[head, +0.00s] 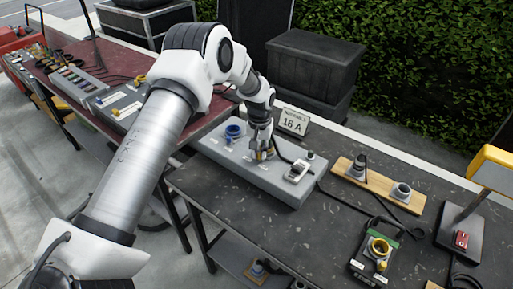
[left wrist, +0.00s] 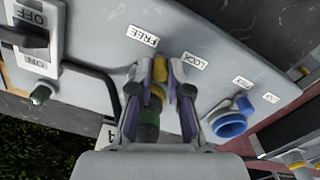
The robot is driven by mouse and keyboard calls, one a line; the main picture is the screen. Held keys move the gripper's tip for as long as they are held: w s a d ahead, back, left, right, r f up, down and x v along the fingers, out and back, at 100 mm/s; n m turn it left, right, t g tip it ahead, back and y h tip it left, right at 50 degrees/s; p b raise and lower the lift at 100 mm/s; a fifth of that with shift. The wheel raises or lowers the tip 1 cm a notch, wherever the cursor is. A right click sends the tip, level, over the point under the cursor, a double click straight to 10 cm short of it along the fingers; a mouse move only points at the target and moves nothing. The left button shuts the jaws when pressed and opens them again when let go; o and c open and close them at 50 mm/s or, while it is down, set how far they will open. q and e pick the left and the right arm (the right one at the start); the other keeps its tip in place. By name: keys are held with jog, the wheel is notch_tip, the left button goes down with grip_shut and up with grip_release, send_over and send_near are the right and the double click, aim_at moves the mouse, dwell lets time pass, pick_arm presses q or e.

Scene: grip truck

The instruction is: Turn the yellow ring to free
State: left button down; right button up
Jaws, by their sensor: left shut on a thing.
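The grey box (head: 225,150) stands on the dark table. The yellow ring (left wrist: 159,70) is on its face in the left wrist view, with a FREE label (left wrist: 138,36) on one side and a LOCK label (left wrist: 195,60) on the other. A green part (left wrist: 150,118) lies below the ring, between my fingers. My left gripper (head: 262,153) reaches down to the box and is shut on the yellow ring, one finger on each side; the fingers (left wrist: 158,85) partly hide it. The ring's exact turn is hard to tell. My right gripper is not in view.
On the same box are a blue socket (head: 233,131) and an OFF/ON switch (head: 298,170). A 16 A sign (head: 293,122) stands behind. A wooden board (head: 375,187) with connectors and a device with another yellow ring (head: 379,247) lie to the right. A black cable crosses the table.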

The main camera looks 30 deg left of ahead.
pick_arm(q)
jog(key=shift+w+d+n, duration=0.1)
jog(key=shift+d+n, duration=0.35)
jog(key=shift+n, duration=0.5)
jog(key=shift+w+d+n, duration=0.1)
jog(key=shift+d+n, duration=0.3)
jog(key=shift+n, duration=0.55)
jog(key=shift+s, duration=0.1)
jog(key=c, duration=1.1)
grip_release()
notch_tip(320, 180, up, 12)
